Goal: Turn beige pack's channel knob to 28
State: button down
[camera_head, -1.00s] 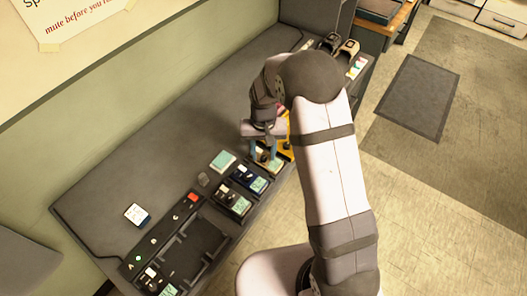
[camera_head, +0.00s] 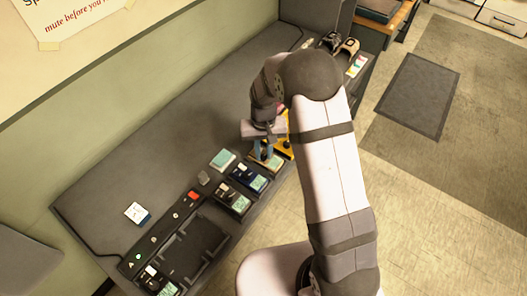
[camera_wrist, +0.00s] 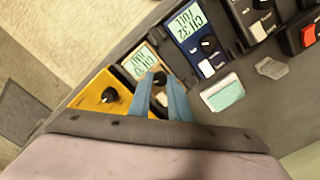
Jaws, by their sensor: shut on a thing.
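The beige pack (camera_wrist: 137,60) lies in the row between the yellow and blue packs in the wrist view. Its green display seems to start with CH 3, but it is small and tilted, and I cannot read it surely. Its dark channel knob (camera_wrist: 160,77) sits between the blue fingertips of my gripper (camera_wrist: 161,83), which is shut on it. The fingers hide part of the pack's lower end, where a white switch shows. In the head view my gripper (camera_head: 264,151) is over the beige pack (camera_head: 271,165).
The blue pack (camera_wrist: 196,38), reading CH 32 FULL, and the yellow pack (camera_wrist: 101,98) with its black knob flank it closely. A teal-topped block (camera_wrist: 223,92) and a grey lump (camera_wrist: 271,67) lie nearby. The bench's left and back area (camera_head: 150,150) is mostly clear.

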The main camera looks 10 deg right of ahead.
aim_at(263, 156)
jog(key=n, duration=0.6)
jog(key=shift+n, duration=0.4)
dwell(0.4)
jog(key=c, duration=1.6)
grip_release()
jog(key=shift+r, duration=0.15)
jog(key=shift+r+b, duration=1.1)
jog(key=shift+r, duration=2.45)
